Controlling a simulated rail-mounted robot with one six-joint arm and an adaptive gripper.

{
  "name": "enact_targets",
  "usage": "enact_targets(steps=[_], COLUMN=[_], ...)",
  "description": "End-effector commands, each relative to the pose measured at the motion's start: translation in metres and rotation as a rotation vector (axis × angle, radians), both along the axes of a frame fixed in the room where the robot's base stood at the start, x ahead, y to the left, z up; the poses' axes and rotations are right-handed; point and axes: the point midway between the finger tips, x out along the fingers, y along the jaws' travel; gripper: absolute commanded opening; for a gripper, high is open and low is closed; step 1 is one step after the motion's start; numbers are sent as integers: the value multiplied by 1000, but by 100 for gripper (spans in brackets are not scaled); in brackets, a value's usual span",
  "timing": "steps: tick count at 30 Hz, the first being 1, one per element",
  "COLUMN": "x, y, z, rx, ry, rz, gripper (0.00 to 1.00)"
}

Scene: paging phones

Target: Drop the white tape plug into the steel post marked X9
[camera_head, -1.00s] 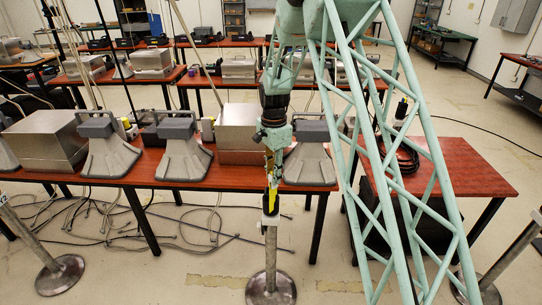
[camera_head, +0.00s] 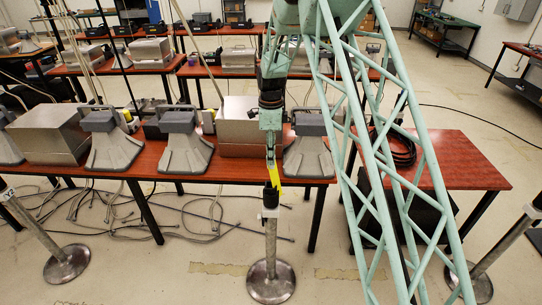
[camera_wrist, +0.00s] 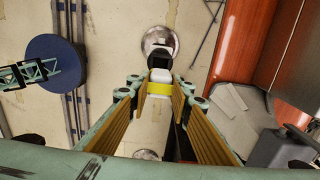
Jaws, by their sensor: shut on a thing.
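My gripper (camera_head: 272,172) is over the middle steel post (camera_head: 270,245) in the head view, with its yellow fingers just above the post's black top. In the wrist view my gripper (camera_wrist: 160,92) is shut on the white tape plug (camera_wrist: 160,76), a small white block with a yellow band, seen between the golden finger pads. The black post top (camera_wrist: 164,57) and round steel base show just beyond the plug. I cannot tell whether the plug touches the post top. The plug is not distinct in the head view. The post's mark is too small to read.
Other steel posts stand at the left (camera_head: 40,245) and right (camera_head: 500,248). Red-topped tables (camera_head: 225,168) with grey phone housings and metal boxes stand behind the middle post. Cables lie on the floor beneath. The floor around the middle post's base is clear.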

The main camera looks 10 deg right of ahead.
Motion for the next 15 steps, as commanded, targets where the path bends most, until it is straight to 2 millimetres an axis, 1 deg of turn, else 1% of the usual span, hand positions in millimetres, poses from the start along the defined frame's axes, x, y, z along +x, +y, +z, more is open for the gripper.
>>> enact_targets(steps=[8,15], x=[0,0], y=[0,0], z=[-1,-10], rx=[0,0], ry=[0,1], rz=[1,1], gripper=[9,9])
